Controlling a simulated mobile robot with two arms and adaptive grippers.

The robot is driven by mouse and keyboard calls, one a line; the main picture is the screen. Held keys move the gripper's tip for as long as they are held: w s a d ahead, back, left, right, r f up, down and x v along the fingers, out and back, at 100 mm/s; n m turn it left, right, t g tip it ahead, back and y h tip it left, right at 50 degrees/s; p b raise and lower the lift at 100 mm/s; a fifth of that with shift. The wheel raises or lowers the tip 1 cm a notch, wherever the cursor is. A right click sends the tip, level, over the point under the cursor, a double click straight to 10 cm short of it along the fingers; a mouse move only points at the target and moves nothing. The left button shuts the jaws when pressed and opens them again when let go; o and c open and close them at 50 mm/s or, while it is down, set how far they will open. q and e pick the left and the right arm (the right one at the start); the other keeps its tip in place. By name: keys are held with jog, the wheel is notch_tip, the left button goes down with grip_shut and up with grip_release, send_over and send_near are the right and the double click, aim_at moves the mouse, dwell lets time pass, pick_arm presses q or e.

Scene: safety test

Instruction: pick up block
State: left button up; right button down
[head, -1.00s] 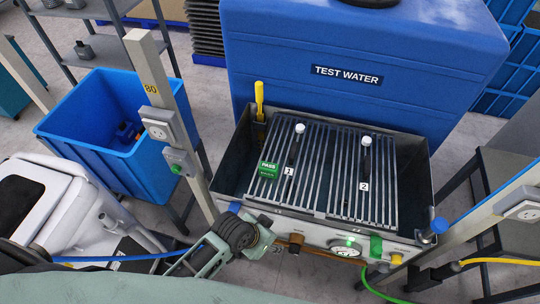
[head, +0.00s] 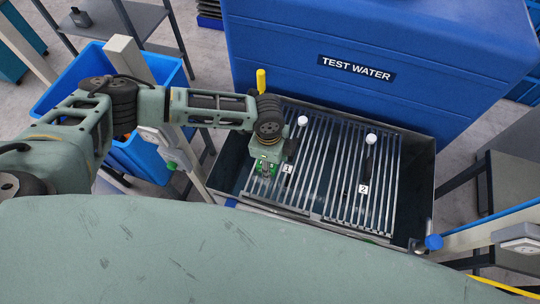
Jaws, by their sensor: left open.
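The block is green; a small bright green part of it (head: 272,169) shows at the left end of the metal grate (head: 335,180). My left gripper (head: 265,172) points down right over the block and hides most of it. The left gripper is open, with its fingers close around or just above the block; I cannot tell whether they touch it. My right gripper is not in view.
The grate lies in a dark metal basin in front of a blue TEST WATER tank (head: 400,50). Two white-topped levers (head: 303,121) (head: 370,139) and a yellow handle (head: 261,82) stand up nearby. A blue bin (head: 150,165) is at left.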

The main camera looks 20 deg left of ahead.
pick_arm(q)
jog(key=shift+w+a, duration=0.8)
jog(key=shift+a, duration=0.2)
jog(key=shift+w+a+y, duration=0.2)
jog(key=shift+a+y, duration=0.1)
jog(key=shift+s+f, duration=0.2)
jog(key=shift+f, duration=1)
jog(key=shift+d+f+b, duration=0.1)
jog(key=shift+f+b, duration=0.25)
jog(key=f+b, duration=0.2)
jog(key=f, duration=0.1)
jog(key=f+b, duration=0.1)
jog(key=b, duration=0.1)
jog(key=shift+w+d+f, duration=0.15)
jog(key=shift+w+f, duration=0.05)
jog(key=shift+w, duration=0.05)
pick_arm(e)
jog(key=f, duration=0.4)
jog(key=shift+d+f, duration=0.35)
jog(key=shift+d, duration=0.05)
